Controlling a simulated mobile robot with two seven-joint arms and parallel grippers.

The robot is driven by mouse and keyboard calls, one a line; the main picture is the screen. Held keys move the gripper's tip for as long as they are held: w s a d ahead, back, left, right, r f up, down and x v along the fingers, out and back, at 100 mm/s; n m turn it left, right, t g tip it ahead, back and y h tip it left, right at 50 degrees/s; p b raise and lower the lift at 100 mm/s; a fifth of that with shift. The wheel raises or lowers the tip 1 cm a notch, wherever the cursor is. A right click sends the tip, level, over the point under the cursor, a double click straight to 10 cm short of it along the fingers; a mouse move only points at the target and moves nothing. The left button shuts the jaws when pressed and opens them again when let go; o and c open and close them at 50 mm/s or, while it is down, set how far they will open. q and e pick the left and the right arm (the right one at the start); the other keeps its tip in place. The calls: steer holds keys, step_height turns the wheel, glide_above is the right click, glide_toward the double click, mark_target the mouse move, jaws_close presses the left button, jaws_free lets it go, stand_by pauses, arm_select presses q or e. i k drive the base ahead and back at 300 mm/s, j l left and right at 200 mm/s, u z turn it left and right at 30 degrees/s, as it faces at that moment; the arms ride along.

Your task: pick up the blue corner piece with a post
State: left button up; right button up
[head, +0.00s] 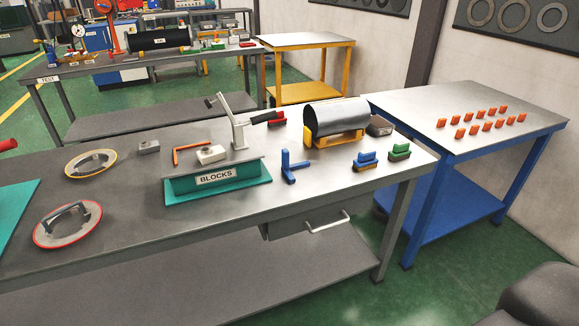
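The blue corner piece with a post (288,174) stands on the grey workbench, just right of the green block marked BLOCKS. Its post points up, and its low arms lie on the bench top. Nothing is touching it from above. Neither of my grippers shows in the head view.
The BLOCKS stand (218,180) is left of the piece. A dark cylinder on a yellow cradle (335,140) is behind right. Blue and green blocks (365,160) sit to the right. Two round flanged plates (68,222) lie left. The bench front near the piece is clear.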

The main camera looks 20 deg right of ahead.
mark_target(286, 168)
steer(key=i+l+z, duration=1.05)
steer(key=i, duration=0.2)
